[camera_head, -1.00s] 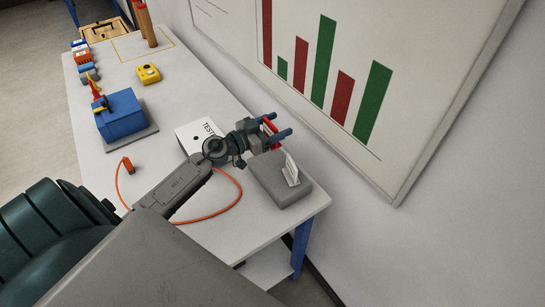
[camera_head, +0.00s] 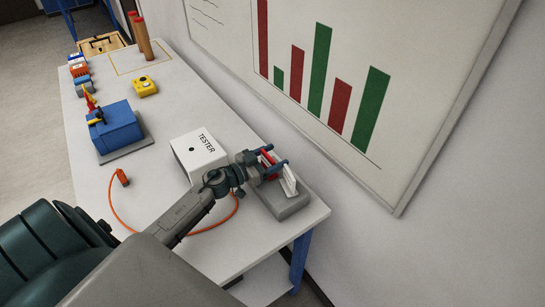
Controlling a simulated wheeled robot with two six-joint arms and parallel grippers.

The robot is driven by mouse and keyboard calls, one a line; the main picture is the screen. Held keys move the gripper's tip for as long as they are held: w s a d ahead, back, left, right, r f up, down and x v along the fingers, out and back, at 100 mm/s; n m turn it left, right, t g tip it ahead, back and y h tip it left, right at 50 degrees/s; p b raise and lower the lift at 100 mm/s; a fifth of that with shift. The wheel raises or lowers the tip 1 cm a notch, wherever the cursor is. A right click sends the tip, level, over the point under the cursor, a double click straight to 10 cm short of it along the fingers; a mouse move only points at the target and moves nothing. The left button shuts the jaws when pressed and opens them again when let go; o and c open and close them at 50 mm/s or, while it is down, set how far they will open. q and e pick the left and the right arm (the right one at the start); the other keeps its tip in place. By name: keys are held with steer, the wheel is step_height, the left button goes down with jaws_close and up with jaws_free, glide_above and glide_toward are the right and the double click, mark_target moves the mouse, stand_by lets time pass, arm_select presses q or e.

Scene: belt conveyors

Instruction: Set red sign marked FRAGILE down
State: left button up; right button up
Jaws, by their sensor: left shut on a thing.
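My left gripper (camera_head: 274,164) is shut on the red sign (camera_head: 268,156), of which only a narrow red strip shows between the blue-tipped fingers. Its lettering cannot be read from here. The gripper is over the grey block (camera_head: 292,208) at the near right corner of the table, close beside the white card (camera_head: 290,181) standing upright on that block. I cannot tell whether the sign touches the block or the card. My right gripper is out of view.
A white TESTER box (camera_head: 193,163) stands just left of my wrist. An orange cable (camera_head: 114,208) loops across the table (camera_head: 150,185). A blue box (camera_head: 115,128) and a yellow device (camera_head: 144,86) stand farther back. The wall with a chart board (camera_head: 400,150) bounds the right side.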

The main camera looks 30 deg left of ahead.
arm_select(q)
steer(key=o, duration=1)
steer(key=shift+f, duration=0.15)
